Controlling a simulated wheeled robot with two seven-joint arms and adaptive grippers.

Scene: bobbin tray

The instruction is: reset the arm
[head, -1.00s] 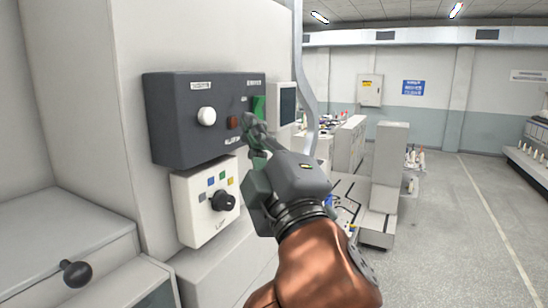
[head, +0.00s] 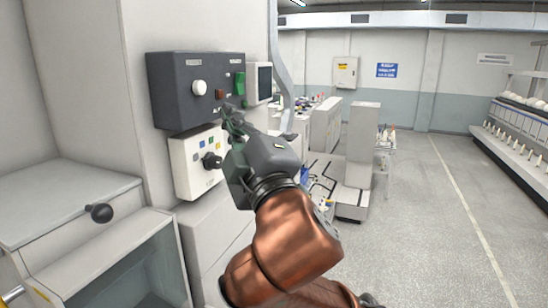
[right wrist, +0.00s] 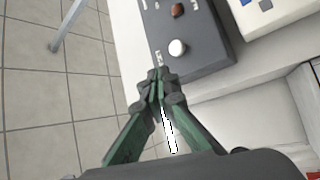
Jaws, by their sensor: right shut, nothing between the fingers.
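My right gripper (head: 232,112) is in front of the wall panels in the head view, with its arm coming up from the bottom. Its fingers are shut and empty, also seen in the right wrist view (right wrist: 158,76). My left gripper is not in view.
Below the dark box is a white box (head: 184,165) with a black knob (head: 212,161) and small coloured squares. Machines with bobbins (head: 519,140) stand at the right. The grey floor (head: 430,240) there is clear.

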